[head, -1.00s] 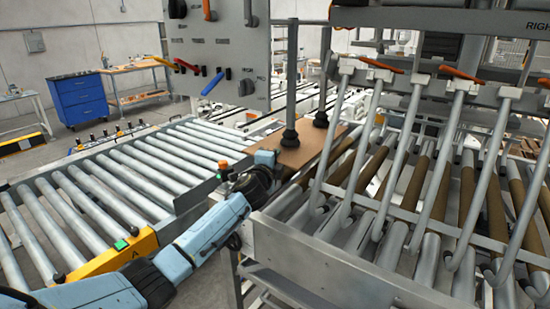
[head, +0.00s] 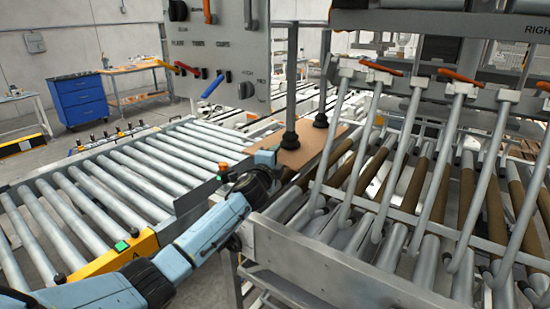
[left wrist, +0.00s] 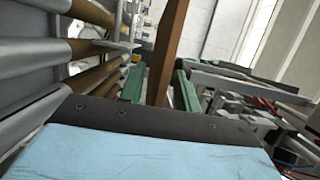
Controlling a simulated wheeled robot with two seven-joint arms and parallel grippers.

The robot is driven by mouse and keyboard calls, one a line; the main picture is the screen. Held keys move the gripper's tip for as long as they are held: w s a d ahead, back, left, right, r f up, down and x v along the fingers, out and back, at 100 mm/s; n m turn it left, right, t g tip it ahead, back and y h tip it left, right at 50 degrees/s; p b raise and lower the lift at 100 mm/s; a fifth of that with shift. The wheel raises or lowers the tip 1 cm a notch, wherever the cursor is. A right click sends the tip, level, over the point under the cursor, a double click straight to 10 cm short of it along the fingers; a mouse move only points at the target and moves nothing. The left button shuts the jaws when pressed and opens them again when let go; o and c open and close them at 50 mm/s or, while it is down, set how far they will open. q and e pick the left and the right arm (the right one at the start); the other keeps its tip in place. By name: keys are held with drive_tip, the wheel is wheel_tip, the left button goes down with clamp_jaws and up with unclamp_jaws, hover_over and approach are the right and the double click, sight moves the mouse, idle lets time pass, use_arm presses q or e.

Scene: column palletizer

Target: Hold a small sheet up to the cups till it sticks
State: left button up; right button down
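The small brown sheet (head: 307,153) is held flat under two dark suction cups, a nearer one (head: 290,141) and a farther one (head: 321,121). The cups look to be at its top face; I cannot tell whether they seal on it. My left gripper (head: 272,158) is at the sheet's near left edge. In the left wrist view the sheet (left wrist: 169,50) shows edge-on between my gripper's two green fingers (left wrist: 158,88), which look closed on it. My right gripper is in neither view.
A roller conveyor (head: 130,180) lies left, with an orange-topped button post (head: 223,167) close to my wrist. A metal frame with slanted bars (head: 400,160) and brown rollers stands right. A control panel (head: 215,50) hangs above left.

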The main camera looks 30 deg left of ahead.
use_arm(q)
drive_tip(key=shift+s, duration=0.1)
drive_tip(key=a+p+v, duration=0.2)
drive_tip(key=a+v, duration=0.1)
drive_tip(key=v, duration=1.9)
drive_tip(key=shift+s, duration=0.65)
drive_tip(key=shift+d, duration=0.1)
